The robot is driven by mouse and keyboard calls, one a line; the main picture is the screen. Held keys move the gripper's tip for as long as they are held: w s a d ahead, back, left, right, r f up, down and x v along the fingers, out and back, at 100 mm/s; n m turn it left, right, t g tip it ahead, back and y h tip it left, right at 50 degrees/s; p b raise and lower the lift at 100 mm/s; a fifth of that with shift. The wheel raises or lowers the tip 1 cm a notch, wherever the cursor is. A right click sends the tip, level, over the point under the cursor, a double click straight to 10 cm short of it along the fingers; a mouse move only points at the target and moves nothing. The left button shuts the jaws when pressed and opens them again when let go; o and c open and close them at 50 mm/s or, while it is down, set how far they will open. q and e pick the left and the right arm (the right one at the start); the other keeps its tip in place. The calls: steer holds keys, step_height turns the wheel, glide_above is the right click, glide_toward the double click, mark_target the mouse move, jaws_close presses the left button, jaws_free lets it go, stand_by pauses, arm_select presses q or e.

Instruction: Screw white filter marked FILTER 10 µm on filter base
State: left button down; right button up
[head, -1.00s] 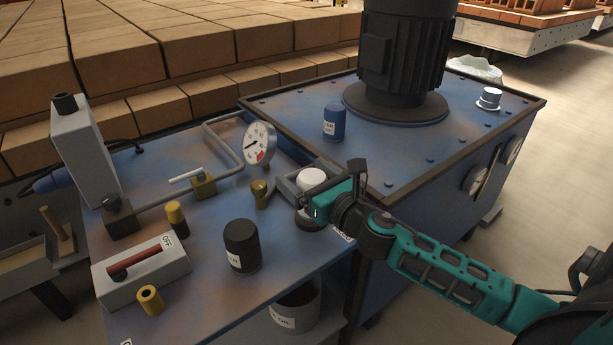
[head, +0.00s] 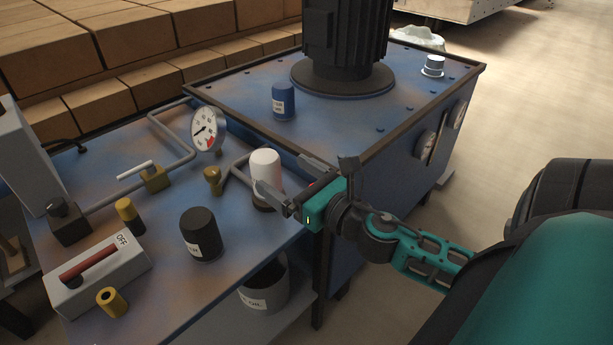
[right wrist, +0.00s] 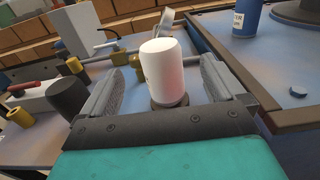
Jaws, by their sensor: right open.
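The white filter (head: 265,166) stands upright on the dark round filter base (head: 262,206) at the table's right edge, by the tank. Its marking cannot be read; a bit of print shows at its side in the right wrist view (right wrist: 168,70). Whether its thread is engaged cannot be told. My right gripper (head: 292,182) is open, on the near right side of the filter. In the right wrist view its two fingers (right wrist: 164,82) stand either side of the filter's lower part, with gaps on both sides. My left gripper is not in view.
A black filter (head: 201,235) stands left of the white one, and a blue one (head: 284,101) on the tank (head: 240,88). A gauge (head: 207,130), pipes and a brass valve (head: 213,180) stand behind. A switch box (head: 97,276) is at front left.

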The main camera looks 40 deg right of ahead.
steer(key=s, duration=0.4)
steer(key=shift+s+d, duration=0.1)
steer(key=shift+d, duration=0.1)
stand_by(0.5)
